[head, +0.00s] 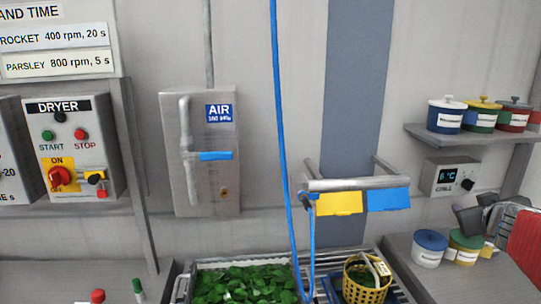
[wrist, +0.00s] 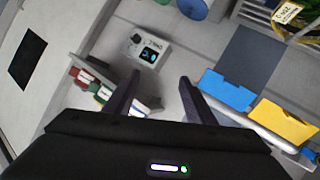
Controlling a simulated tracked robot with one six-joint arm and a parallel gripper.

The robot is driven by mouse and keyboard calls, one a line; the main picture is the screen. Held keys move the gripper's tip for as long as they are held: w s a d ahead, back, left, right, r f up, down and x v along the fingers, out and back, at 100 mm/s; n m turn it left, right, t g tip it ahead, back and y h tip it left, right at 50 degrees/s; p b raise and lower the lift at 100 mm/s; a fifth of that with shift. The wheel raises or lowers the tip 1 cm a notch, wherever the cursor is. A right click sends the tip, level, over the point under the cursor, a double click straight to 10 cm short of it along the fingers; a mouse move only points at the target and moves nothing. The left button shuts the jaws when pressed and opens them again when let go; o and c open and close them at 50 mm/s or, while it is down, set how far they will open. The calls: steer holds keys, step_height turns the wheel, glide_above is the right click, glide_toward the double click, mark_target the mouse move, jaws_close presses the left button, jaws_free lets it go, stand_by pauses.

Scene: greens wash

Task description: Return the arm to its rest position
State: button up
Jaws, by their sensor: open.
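My gripper (wrist: 160,79) shows in the wrist view with its two dark fingers spread apart. Nothing is held between them. The view past the fingers is tilted, with the small grey display box (wrist: 148,53) beyond the tips and a row of lidded pots (wrist: 88,82) to the left. Most of my arm is outside the head view.
A yellow basket (head: 351,283) stands beside a tray of green leaves (head: 245,285). A blue hose (head: 281,120) hangs down in front of the wall. A rail with yellow (head: 339,204) and blue (head: 388,200) flags juts out at centre right. A shelf (head: 465,137) with pots is above.

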steer(key=s+a+f+m+g, duration=0.2)
steer(key=s+a+f+g, duration=0.1)
steer(key=s+a+f, duration=0.3)
steer(key=s+a+f+m+g, duration=0.1)
steer(key=s+a+f+g, duration=0.25)
steer(key=s, duration=0.45)
steer(key=s+a+f+n+y, duration=0.1)
steer(key=s+a, duration=0.4)
steer(key=a, duration=0.7)
steer(key=s+a+f+n+y, duration=0.2)
steer(key=s+a+f+y, duration=0.1)
steer(key=a, duration=0.9)
steer(key=shift+s+a+y, duration=0.25)
steer(key=shift+s+y, duration=0.65)
steer(key=shift+s, duration=0.05)
steer(key=shift+g, duration=0.25)
